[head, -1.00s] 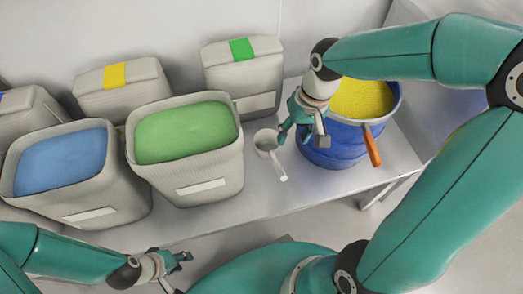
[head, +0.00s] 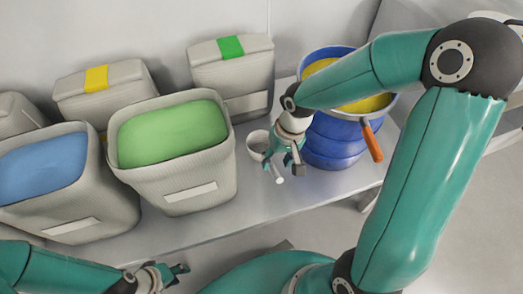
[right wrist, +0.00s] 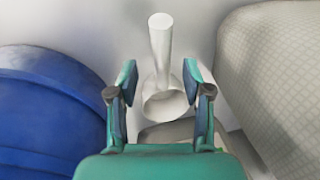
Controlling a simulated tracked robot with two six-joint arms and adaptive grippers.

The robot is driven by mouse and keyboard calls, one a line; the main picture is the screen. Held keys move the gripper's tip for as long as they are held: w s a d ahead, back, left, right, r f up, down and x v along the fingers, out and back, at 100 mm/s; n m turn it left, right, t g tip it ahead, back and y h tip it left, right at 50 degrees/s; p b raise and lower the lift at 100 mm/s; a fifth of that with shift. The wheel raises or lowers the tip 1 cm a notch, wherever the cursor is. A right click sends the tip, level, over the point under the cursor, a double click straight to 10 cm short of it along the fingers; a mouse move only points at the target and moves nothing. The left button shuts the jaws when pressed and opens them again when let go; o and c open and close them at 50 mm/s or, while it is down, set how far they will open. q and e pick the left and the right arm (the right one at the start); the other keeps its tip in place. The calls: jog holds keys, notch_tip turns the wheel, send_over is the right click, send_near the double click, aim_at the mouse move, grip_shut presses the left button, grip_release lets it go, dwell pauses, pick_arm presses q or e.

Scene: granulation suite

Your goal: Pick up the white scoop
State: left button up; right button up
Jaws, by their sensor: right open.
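The white scoop (head: 257,143) stands on the table between the green-filled bin and the blue drum, partly hidden by my right gripper in the head view. Its short handle points toward the table's front edge. In the right wrist view the scoop (right wrist: 160,50) lies between the fingers, its handle at the top and its round cup lower down. My right gripper (head: 283,169) is open, with one finger on each side of the scoop and gaps showing on both sides. My left gripper (head: 181,275) is empty beyond the table's front edge; its fingers look parted.
A bin with green powder (head: 170,189) stands left of the scoop, and a bin with blue powder (head: 100,215) further left. The blue drum (head: 335,145) with yellow powder is close on the right, an orange-handled tool (head: 372,143) over its rim. Lidded bins stand behind.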

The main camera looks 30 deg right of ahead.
aim_at(273, 166)
jog(key=f, duration=0.1)
jog(key=f+b, duration=0.1)
jog(key=f, duration=0.1)
jog(key=a+f, duration=0.1)
jog(key=shift+w+f, duration=0.15)
jog(key=shift+w, duration=0.15)
grip_shut()
